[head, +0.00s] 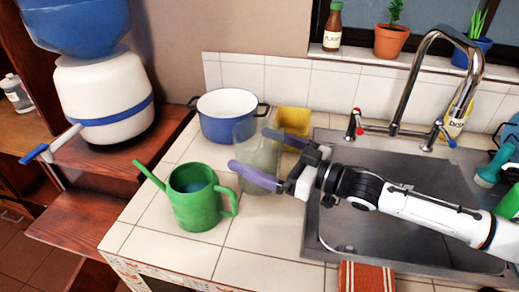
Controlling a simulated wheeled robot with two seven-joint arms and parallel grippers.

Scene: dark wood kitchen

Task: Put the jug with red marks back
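A clear, see-through jug (258,152) stands on the tiled counter, just left of the sink. It is upright and looks empty; I cannot make out red marks on it at this size. My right gripper (267,158) reaches in from the right with its purple fingers spread, one in front of the jug and one behind it. The jug is between the fingers, but I cannot tell whether they press on it. The front finger covers part of its body. My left gripper is not in view.
A green watering can (194,198) stands close left of the jug. A blue pot (227,117) and a yellow container (293,121) are behind it. The metal sink (340,225) and faucet (398,100) lie right. A water dispenser (103,95) stands at left. The front counter tiles are clear.

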